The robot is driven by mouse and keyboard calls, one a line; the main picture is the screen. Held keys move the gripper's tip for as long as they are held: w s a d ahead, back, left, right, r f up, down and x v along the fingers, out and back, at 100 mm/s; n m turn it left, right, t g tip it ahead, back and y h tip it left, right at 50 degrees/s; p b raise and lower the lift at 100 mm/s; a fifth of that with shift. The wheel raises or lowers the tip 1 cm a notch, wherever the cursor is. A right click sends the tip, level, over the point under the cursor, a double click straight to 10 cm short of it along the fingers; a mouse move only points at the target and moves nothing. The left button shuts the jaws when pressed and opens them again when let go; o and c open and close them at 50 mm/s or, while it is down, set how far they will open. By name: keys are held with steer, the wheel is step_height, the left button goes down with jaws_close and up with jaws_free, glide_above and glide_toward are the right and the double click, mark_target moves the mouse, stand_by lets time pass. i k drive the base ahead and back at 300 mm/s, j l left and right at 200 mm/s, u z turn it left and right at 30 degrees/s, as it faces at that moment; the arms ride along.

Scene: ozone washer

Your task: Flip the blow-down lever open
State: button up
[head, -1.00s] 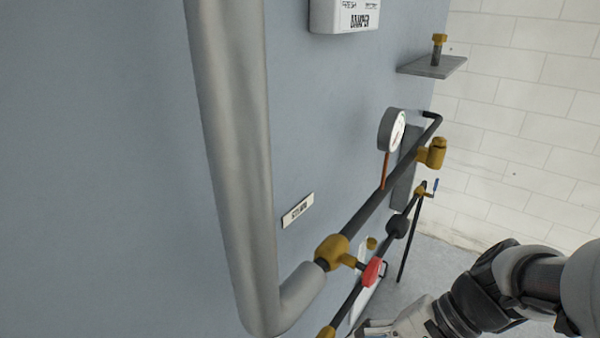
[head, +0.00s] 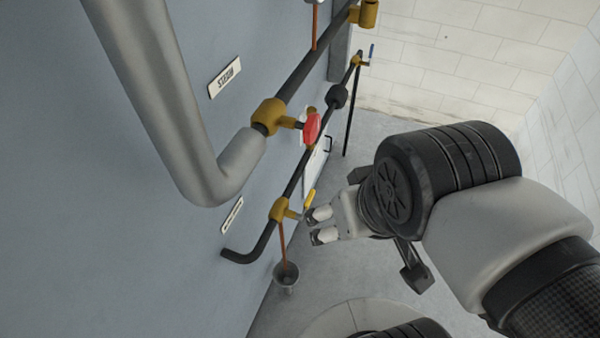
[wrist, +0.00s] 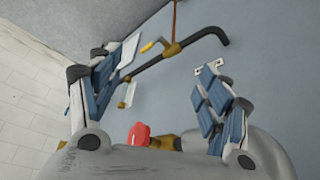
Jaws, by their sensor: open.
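A short yellow lever (head: 310,199) sits on a brass valve (head: 279,210) low on the dark pipe. The lever also shows in the wrist view (wrist: 148,46), beyond my fingers. A smaller blue lever (head: 372,52) is on a brass fitting at the pipe's far end. No readable label shows which lever is the blow-down one. My gripper (head: 316,225) is open and empty, just right of and slightly below the yellow lever. In the wrist view my gripper (wrist: 165,75) has its fingers wide apart. Whether a fingertip touches the lever cannot be told.
A red handle (head: 311,128) on the upper brass valve is close above; it also shows in the wrist view (wrist: 139,133). A thick grey pipe (head: 160,100) runs down the blue-grey panel. A drain cup (head: 286,276) stands under a copper tube. Grey floor lies to the right.

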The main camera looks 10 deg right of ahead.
mark_target(299, 216)
steer(key=k+l+u, duration=0.1)
steer(key=l, duration=0.3)
steer(key=k+l+u, duration=0.1)
steer(key=l, duration=0.35)
steer(key=k+l+u, duration=0.15)
steer(key=l, duration=0.25)
steer(key=k+l+u, duration=0.1)
steer(key=l, duration=0.3)
steer(key=k+l+u, duration=0.1)
steer(key=l, duration=0.25)
steer(key=k+l+u, duration=0.1)
steer(key=k+l, duration=0.15)
steer(key=l, duration=0.1)
